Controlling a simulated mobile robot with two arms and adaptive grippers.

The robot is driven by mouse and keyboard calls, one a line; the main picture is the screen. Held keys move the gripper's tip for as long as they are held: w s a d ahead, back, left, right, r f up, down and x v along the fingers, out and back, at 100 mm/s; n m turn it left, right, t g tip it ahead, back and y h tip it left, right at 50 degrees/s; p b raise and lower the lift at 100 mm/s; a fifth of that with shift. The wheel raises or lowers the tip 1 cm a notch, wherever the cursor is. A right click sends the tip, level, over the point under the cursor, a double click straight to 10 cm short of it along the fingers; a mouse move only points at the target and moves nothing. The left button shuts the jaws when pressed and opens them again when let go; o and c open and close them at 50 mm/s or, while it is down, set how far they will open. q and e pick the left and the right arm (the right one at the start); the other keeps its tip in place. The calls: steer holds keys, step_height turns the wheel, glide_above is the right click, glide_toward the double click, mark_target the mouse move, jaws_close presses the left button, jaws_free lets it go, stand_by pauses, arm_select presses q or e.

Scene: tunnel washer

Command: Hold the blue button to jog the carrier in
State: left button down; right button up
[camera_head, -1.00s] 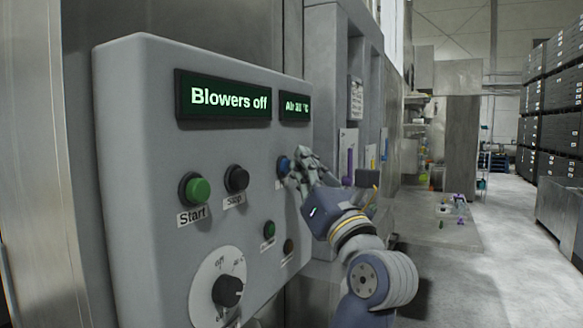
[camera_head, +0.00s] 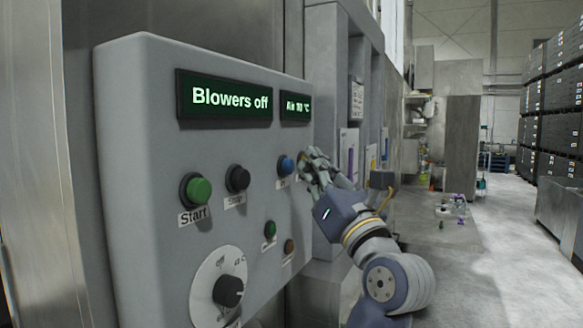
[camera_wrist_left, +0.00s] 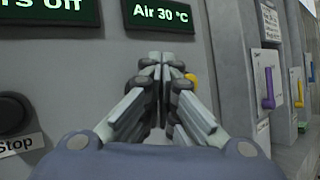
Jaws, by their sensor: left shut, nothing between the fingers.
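The blue button (camera_head: 286,165) is on the grey control panel (camera_head: 140,190), right of the black Stop button (camera_head: 237,178). My left gripper (camera_head: 308,156) is just right of the blue button in the head view, with a small gap showing between them in the picture. Its fingers are shut together and empty. In the left wrist view the shut fingers (camera_wrist_left: 163,58) point at the panel below the air display, and the blue button is hidden there. My right gripper is not in view. The carrier cannot be made out.
The panel also has a green Start button (camera_head: 199,189), a dial (camera_head: 228,291), and small green (camera_head: 270,230) and orange (camera_head: 289,246) buttons. The display (camera_head: 224,97) reads "Blowers off". A grey housing with coloured handles stands to the right; open floor lies beyond.

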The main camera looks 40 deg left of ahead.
arm_select(q)
steer(key=shift+w+d, duration=0.2)
steer(key=shift+d, duration=0.65)
steer(key=shift+w+d, duration=0.2)
steer(key=shift+d, duration=0.6)
steer(key=shift+w+d, duration=0.2)
steer(key=shift+d, duration=0.65)
